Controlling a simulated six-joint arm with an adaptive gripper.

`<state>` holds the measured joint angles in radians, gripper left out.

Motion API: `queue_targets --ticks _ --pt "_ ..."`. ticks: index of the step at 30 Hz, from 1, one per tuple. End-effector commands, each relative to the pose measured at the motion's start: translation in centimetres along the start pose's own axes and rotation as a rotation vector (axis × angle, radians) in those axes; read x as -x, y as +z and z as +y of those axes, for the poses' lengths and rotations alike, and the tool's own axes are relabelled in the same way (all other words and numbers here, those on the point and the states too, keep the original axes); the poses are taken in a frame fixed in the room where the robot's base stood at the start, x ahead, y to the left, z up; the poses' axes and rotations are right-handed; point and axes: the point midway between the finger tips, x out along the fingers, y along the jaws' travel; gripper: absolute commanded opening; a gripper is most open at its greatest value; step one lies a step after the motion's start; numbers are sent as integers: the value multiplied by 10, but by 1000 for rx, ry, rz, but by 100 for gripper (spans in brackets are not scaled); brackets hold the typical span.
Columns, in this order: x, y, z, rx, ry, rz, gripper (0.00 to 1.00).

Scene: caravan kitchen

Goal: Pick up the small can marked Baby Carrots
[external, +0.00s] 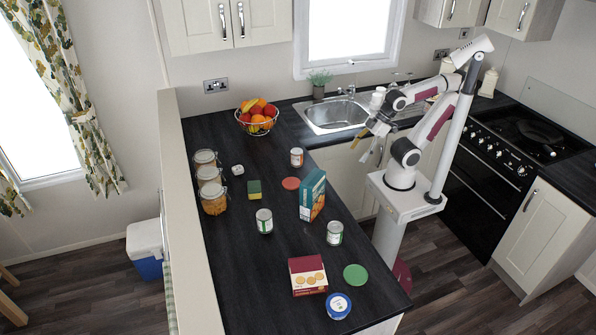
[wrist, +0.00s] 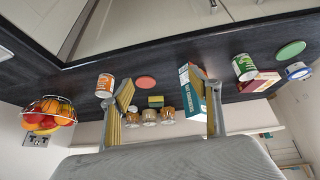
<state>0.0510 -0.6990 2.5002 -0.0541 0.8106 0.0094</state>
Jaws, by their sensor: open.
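Three small cans stand upright on the dark worktop. One with an orange-red label (external: 296,157) is at the back; it also shows in the wrist view, left of my fingers, as an orange-labelled can (wrist: 105,86). A green-and-white can (external: 264,220) stands mid-counter. Another green-and-white can (external: 334,233) stands near the right edge and shows in the wrist view (wrist: 243,68). The label words are too small to read, so I cannot tell which says Baby Carrots. My gripper (external: 361,150) is open and empty, off the worktop's right edge, apart from all cans.
A blue upright box (external: 312,195) stands between the cans. A red biscuit box (external: 307,276), blue tub (external: 338,305), green disc (external: 355,275), red disc (external: 290,183), sponge (external: 254,190), jars (external: 213,198) and fruit basket (external: 257,118) are around. The front-left worktop is clear.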

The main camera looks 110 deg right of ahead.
Motion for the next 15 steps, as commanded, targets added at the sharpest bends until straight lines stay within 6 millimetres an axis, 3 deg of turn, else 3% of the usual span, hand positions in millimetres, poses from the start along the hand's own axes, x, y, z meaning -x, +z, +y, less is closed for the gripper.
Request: queue_targets --ticks 15 --pt "-59 -74 116 -2 259 152 62"
